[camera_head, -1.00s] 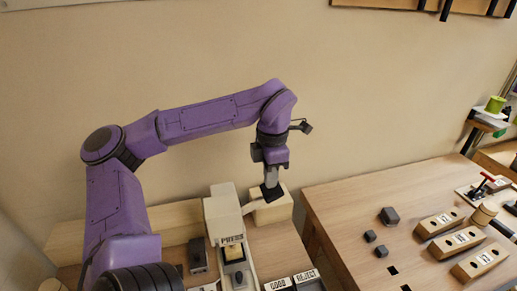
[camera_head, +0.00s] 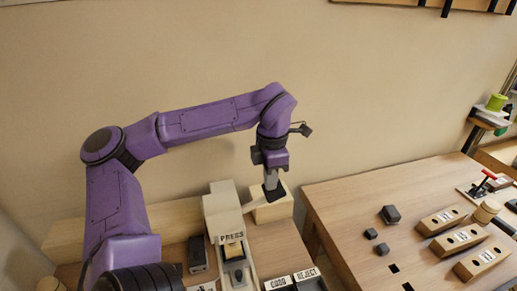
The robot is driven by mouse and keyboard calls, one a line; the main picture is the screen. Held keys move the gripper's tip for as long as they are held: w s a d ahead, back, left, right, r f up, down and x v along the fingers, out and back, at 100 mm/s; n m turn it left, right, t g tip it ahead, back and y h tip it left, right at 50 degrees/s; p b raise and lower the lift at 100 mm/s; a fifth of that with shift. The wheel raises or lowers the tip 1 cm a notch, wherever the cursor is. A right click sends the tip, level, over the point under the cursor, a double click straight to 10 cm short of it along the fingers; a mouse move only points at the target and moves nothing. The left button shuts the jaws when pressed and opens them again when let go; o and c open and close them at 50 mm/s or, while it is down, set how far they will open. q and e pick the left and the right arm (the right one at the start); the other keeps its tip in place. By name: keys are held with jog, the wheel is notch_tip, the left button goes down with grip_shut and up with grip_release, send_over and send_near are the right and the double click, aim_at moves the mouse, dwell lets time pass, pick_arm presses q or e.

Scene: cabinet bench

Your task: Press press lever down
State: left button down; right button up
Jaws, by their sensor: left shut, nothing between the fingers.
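The press (camera_head: 221,205) is a pale upright block with a PRESS label, standing on the left bench. A yellowish piece (camera_head: 233,250) sits low in front of it, under the label. A light lever (camera_head: 247,207) sticks out from the press toward the right. My left gripper (camera_head: 273,193) is shut and points down at the lever's outer end, in front of a pale wooden block (camera_head: 272,208). I cannot tell whether the fingertips touch the lever. My right gripper is not in view.
Bins labelled GOOD (camera_head: 278,284) and REJECT (camera_head: 306,276) stand at the front. A dark box (camera_head: 197,254) is left of the press. The right bench (camera_head: 345,210) holds dark blocks, labelled wooden blocks (camera_head: 441,221) and a red-handled clamp (camera_head: 485,179).

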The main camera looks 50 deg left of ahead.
pick_arm(q)
jog(key=shift+f, duration=0.1)
jog(key=shift+w+d+f+b, duration=0.1)
jog(key=shift+w+f+b, duration=0.1)
jog(key=shift+f+b, duration=0.25)
jog(key=shift+w+d+f+b, duration=0.15)
jog(key=shift+f+b, duration=0.15)
jog(key=shift+f, duration=0.25)
jog(key=shift+w+d+f+b, duration=0.1)
jog(key=shift+w+f+b, duration=0.05)
jog(key=shift+f+b, duration=0.35)
jog(key=shift+w+f+b, duration=0.15)
jog(key=shift+f+b, duration=0.1)
jog(key=shift+f, duration=0.35)
jog(key=shift+w+d+f+b, duration=0.1)
jog(key=shift+w+f+b, duration=0.1)
jog(key=shift+f+b, duration=0.65)
jog(key=shift+f, duration=0.25)
